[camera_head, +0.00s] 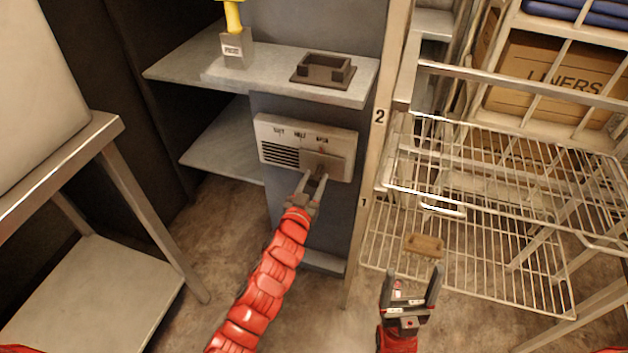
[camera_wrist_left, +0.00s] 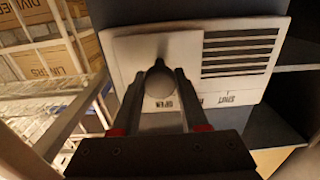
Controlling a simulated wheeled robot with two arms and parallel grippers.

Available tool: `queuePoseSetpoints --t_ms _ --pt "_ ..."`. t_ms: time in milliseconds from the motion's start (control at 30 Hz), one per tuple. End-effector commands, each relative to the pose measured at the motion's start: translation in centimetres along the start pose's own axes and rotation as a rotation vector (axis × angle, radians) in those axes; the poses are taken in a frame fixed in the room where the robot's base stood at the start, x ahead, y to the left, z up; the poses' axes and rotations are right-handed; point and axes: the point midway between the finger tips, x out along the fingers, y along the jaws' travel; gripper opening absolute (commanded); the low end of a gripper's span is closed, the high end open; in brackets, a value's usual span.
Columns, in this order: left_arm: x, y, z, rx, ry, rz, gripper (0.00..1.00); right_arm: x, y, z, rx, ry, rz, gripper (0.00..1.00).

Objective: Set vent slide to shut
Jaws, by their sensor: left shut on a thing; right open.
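The vent (camera_head: 304,146) is a pale panel on the dark grey post, with labels along its top that read SHUT, HALF and OPEN from left to right. Its slats show at the left, and the slide plate (camera_head: 325,163) covers the right part, under OPEN. My left gripper (camera_head: 317,182) is at the slide plate, shut on its knob. In the left wrist view the round dark knob (camera_wrist_left: 159,80) sits between the fingers, with the slats (camera_wrist_left: 240,52) uncovered beside the plate. My right gripper (camera_head: 411,284) is open and empty, low in front of the wire rack.
A grey shelf (camera_head: 210,72) above the vent holds a grey block with a yellow handle (camera_head: 234,47) and a dark open holder (camera_head: 324,70). A wire rack (camera_head: 480,250) with a brown brush (camera_head: 424,245) stands at the right. A steel table (camera_head: 112,125) stands at the left.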

Motion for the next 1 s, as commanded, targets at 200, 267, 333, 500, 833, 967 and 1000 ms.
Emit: queuePoseSetpoints --t_ms 200,267,333,500,833,967,1000 --pt "0.0 -0.3 -0.1 0.000 -0.002 0.000 0.00 0.4 0.0 -0.1 0.000 0.000 0.000 0.81" --pt "0.1 -0.9 -0.3 0.001 -0.006 -0.001 0.00 1.2 0.1 -0.2 0.000 0.000 0.000 0.81" --pt "0.1 -2.3 -0.4 0.002 -0.011 -0.003 0.00 2.6 0.1 -0.4 0.000 0.000 0.000 0.81" --pt "0.1 -5.9 -0.6 0.001 -0.010 -0.002 0.00 5.5 0.3 -0.9 0.000 0.000 0.000 0.81" --pt "0.1 -11.1 0.0 0.002 -0.008 -0.001 0.00 8.7 0.4 -1.5 0.000 0.000 0.000 0.81" --pt "0.0 -12.1 0.1 0.000 -0.007 -0.002 0.00 9.1 0.5 -1.5 0.000 0.000 0.000 0.81" --pt "0.0 -12.3 0.1 0.000 -0.005 -0.002 0.00 9.1 0.5 -1.5 0.000 0.000 0.000 0.81"
